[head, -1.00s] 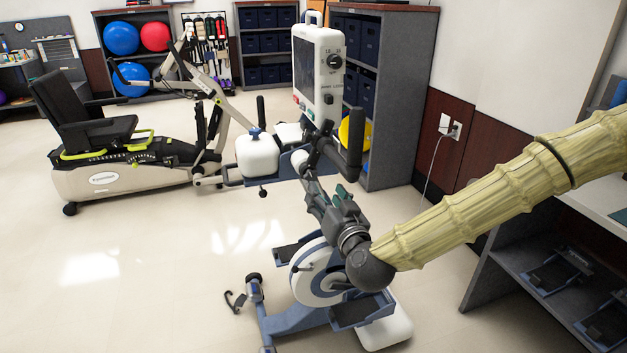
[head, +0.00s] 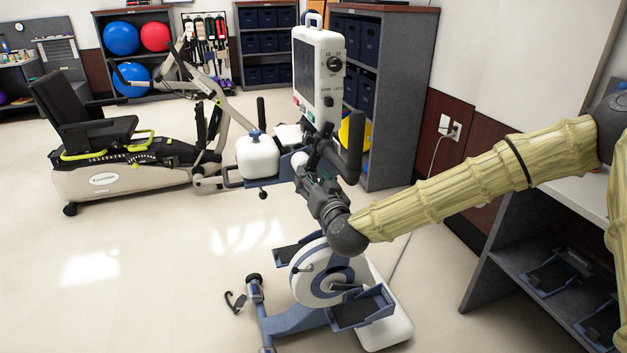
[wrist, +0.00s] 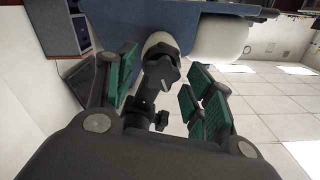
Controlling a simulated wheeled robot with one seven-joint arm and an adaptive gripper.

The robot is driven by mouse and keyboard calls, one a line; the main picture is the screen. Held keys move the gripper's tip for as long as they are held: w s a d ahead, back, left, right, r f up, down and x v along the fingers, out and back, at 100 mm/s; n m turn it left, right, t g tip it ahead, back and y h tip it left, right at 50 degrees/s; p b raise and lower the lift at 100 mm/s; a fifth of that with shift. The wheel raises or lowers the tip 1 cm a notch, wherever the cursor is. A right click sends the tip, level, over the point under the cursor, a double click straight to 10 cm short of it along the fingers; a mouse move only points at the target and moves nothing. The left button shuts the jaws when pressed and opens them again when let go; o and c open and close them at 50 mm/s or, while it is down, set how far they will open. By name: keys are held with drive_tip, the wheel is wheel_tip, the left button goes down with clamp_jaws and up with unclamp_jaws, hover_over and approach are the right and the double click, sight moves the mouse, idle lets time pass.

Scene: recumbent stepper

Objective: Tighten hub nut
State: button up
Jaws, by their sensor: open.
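A black star-shaped knob (wrist: 161,74), which looks like the hub nut, sits at the middle of the wrist view on a dark joint below a blue bar. My gripper (wrist: 160,88) is open, with green-padded fingers on either side of the knob in this view. I see no clear contact, and the depth between pads and knob is hard to judge. In the head view my gripper (head: 312,180) is at the upper column of the blue-and-white exercise machine (head: 318,268), below its monitor. The fingers and the dark joint overlap there, so the knob is not clear.
The machine's white monitor (head: 320,75) and black handle (head: 355,145) stand close above and right of my gripper. A recumbent stepper (head: 130,170) is at the left. A grey shelf unit (head: 400,90) stands behind. Open floor (head: 170,270) lies at the left front.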

drive_tip(key=c, duration=1)
drive_tip(key=shift+d+m+b, duration=0.1)
drive_tip(key=shift+m+b, duration=0.7)
drive_tip(key=shift+m, duration=1.2)
drive_tip(key=o, duration=1)
drive_tip(key=v, duration=1.2)
drive_tip(key=shift+f, duration=0.1)
